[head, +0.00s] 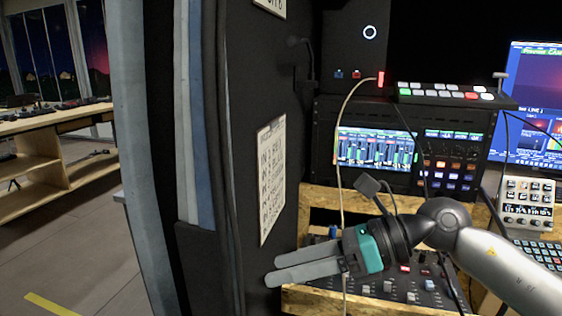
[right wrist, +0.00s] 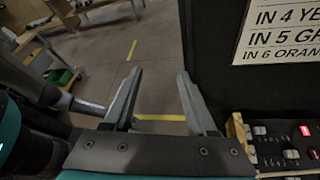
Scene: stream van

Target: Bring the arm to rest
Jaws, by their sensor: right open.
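My right gripper (head: 304,268) is in the lower middle of the head view, on my grey arm coming in from the right. Its two grey fingers point left and stand apart with nothing between them. In the right wrist view the open fingers (right wrist: 158,100) show with floor behind them. The gripper is in front of the mixing desk (head: 400,288), close to the dark panel with the printed sign (head: 271,178). My left gripper is in neither view.
A rack with a lit screen (head: 374,149) stands behind the arm, with a button panel (head: 445,92) on top. A thin cable (head: 340,130) hangs down near the gripper. A monitor (head: 535,100) is at right. Wooden shelving (head: 50,124) and open floor (head: 75,235) lie at left.

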